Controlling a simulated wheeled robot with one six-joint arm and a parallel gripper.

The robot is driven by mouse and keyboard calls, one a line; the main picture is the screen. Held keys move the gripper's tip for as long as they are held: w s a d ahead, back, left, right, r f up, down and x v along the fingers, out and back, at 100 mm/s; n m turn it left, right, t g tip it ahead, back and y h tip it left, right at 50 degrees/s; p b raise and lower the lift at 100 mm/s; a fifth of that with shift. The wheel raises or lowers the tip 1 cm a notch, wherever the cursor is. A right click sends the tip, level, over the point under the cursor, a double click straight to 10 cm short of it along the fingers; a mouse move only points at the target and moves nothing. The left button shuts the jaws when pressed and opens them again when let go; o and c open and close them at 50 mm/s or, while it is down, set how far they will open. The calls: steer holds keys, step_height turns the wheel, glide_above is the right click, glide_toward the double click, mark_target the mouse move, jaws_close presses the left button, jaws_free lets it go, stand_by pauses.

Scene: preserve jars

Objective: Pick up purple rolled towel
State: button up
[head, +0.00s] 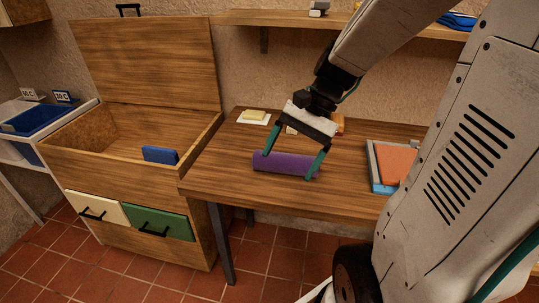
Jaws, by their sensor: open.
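The purple rolled towel (287,165) lies on its side on the wooden table (240,195), near the middle. My gripper (290,162) is above it with its two teal fingers spread. One fingertip is near the towel's left end and the other is near its right end. Whether the fingertips touch the towel or stand just in front of it is hard to tell. The jaws are open and not closed on anything.
An open wooden chest (125,137) with a blue block (160,155) inside stands left of the table. A yellow block (255,115) lies behind the towel. An orange item (395,163) on a tray lies at right. A shelf (285,19) hangs above.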

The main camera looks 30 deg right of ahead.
steer(key=w+d+f+m+t+y, duration=0.35)
steer(key=w+d+f+m, duration=0.2)
steer(key=d+m, duration=0.3)
steer(key=m+t, duration=0.5)
steer(key=m, duration=0.3)
glide_toward(303, 162)
steer(key=w+f, duration=0.2)
steer(key=f, duration=0.1)
steer(key=shift+w+a+y, duration=0.1)
steer(key=shift+w+y, duration=0.15)
steer(key=shift+w+f+m+t, duration=0.15)
steer(key=shift+f+m+t, duration=0.05)
steer(key=shift+m+t, duration=0.05)
steer(key=shift+w+a+f, duration=0.2)
steer(key=x, duration=0.6)
steer(key=shift+w+a+r, duration=0.1)
steer(key=shift+w+a, duration=0.05)
steer(key=shift+a, duration=0.25)
steer(key=c, duration=1.1)
